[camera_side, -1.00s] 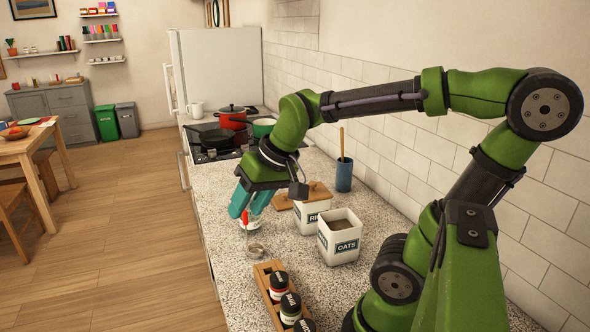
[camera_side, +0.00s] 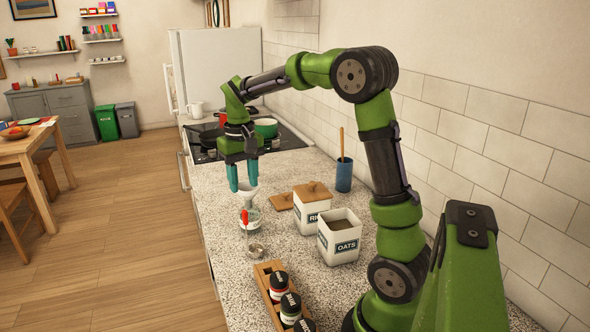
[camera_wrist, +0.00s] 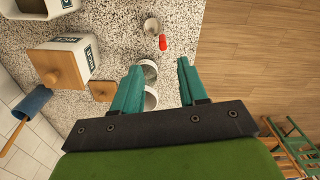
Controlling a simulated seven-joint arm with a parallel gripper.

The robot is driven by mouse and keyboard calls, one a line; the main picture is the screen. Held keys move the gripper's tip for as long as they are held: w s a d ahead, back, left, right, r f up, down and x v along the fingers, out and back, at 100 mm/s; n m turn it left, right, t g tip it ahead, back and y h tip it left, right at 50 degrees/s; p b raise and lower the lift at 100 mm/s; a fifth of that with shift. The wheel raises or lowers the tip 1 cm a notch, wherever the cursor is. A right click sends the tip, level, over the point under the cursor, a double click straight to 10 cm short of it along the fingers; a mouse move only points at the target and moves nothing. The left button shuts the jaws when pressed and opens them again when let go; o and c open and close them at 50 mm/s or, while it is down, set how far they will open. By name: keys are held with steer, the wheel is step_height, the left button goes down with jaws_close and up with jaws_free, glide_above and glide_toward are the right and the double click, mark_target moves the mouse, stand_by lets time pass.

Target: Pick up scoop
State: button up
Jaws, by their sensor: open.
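The scoop has a red handle (camera_side: 245,217) and a round metal bowl (camera_side: 256,250). It is on the counter in front of a glass jar (camera_side: 252,224). In the wrist view its red handle (camera_wrist: 163,43) and bowl (camera_wrist: 151,27) show beyond my fingertips. My gripper (camera_side: 242,190) points down above the counter, behind and above the scoop, with its teal fingers apart and nothing between them. The fingers also show spread in the wrist view (camera_wrist: 158,68). The scoop is apart from the fingers.
A white funnel (camera_side: 249,190) is at the jar, close to my fingers. An open OATS canister (camera_side: 340,247), a lidded RICE canister (camera_side: 311,213) and a loose wooden lid (camera_side: 282,202) stand right. A spice rack (camera_side: 263,276) is in front. A blue utensil cup (camera_side: 344,176) is by the wall.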

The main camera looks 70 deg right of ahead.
mark_target(244, 210)
step_height(244, 210, down, 5)
steer(key=shift+f, duration=0.15)
steer(key=shift+a+f, duration=0.15)
steer(key=shift+f, duration=1.2)
steer(key=shift+a+f, duration=0.1)
steer(key=shift+f, duration=1.25)
steer(key=shift+c, duration=0.3)
jaws_close()
